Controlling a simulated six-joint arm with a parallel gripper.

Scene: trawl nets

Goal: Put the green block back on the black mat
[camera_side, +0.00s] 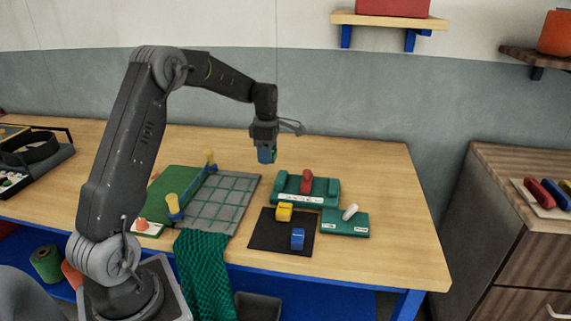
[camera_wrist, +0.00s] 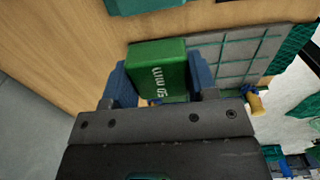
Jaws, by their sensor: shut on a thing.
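My gripper (camera_side: 266,154) is shut on the green block and holds it in the air above the back part of the table. The green block (camera_wrist: 157,68) sits between my two blue fingers in the wrist view, its white "50 mm" marking facing the camera. In the side view only a thin green edge (camera_side: 275,155) of it shows beside the fingers. The black mat (camera_side: 265,237) lies near the table's front edge, in front of and below my gripper. A yellow block (camera_side: 284,212) stands at its back and a blue block (camera_side: 297,238) at its right.
Behind the mat is a teal holder (camera_side: 327,200) with a red piece (camera_side: 306,181). A teal box (camera_side: 345,229) with a white lever is right of the mat. A grey gridded board (camera_side: 220,200) and green net (camera_side: 203,270) are left. The mat's left part is bare.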

